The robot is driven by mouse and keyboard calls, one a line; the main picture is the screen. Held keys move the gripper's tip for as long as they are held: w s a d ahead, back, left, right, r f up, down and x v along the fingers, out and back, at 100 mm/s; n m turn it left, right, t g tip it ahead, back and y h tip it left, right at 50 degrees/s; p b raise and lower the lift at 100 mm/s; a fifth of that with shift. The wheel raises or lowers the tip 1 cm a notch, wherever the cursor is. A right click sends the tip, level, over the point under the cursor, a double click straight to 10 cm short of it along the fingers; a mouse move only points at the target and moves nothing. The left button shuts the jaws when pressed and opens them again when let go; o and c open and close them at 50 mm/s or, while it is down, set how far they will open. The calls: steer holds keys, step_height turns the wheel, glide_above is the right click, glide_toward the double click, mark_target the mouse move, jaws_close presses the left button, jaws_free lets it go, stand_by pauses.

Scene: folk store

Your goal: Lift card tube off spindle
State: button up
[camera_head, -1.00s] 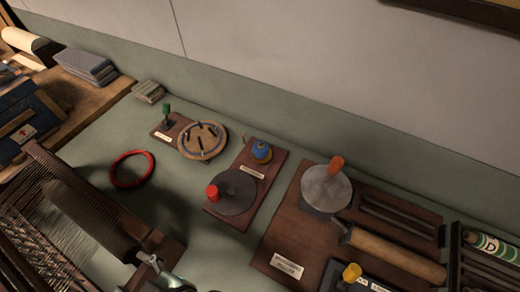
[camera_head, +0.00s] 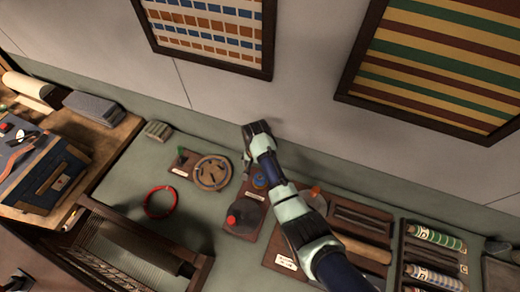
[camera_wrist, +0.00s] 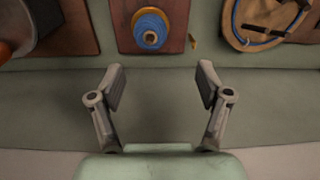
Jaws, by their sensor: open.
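A blue-wound tube (camera_wrist: 150,28) with a pale, pointed top stands on a yellow-orange base on a dark wooden board (camera_wrist: 176,12) in the wrist view. I cannot tell whether this is the card tube, and the spindle inside is not clearly visible. In the head view the blue tube (camera_head: 260,180) is partly hidden beside my arm. My gripper (camera_wrist: 162,85) is open and empty, fingers spread over bare green bench. The tube lies beyond the fingertips, toward the top of the wrist view, not between them. In the head view my gripper (camera_head: 253,137) is near the back wall.
A grey disc with a red knob (camera_head: 231,219) stands on the same board. A red ring (camera_head: 160,201) lies on the bench. Framed striped pieces hang above.

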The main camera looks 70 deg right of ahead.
steer(key=shift+s+d+m, duration=0.3)
steer(key=shift+s, duration=0.45)
step_height(320, 180, down, 12)
steer(key=b, duration=1)
steer(key=shift+w+f+b, duration=0.1)
steer(key=shift+b, duration=0.3)
steer(key=c, duration=0.8)
steer(key=shift+o, duration=0.2)
step_height(320, 180, up, 10)
steer(key=p, duration=1)
